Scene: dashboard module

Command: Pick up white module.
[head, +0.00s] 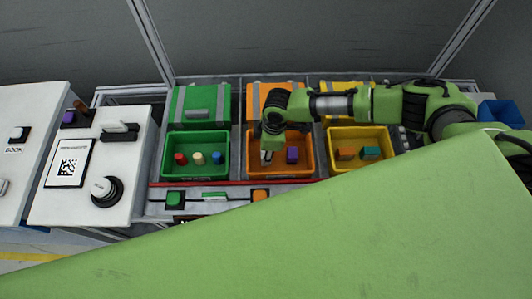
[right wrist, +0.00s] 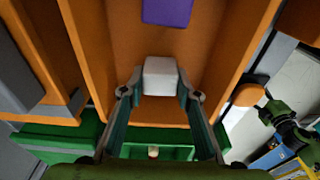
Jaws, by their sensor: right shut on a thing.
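The white module (right wrist: 160,76) is a small white block between the fingertips of my right gripper (right wrist: 161,92). The gripper is shut on it, inside or just over the orange bin (right wrist: 84,62). In the head view my right gripper (head: 268,150) reaches down into the left part of the orange bin (head: 309,150), and it mostly hides the white module there. I cannot tell whether the module touches the bin floor. My left gripper does not show in the head view.
A purple block (head: 292,154) shares the orange bin. A green bin (head: 167,164) with several pieces stands to the left, a yellow bin (head: 359,132) with blocks to the right. Lidded boxes stand behind. A red rail (head: 230,184) runs in front. My green arm covers the foreground.

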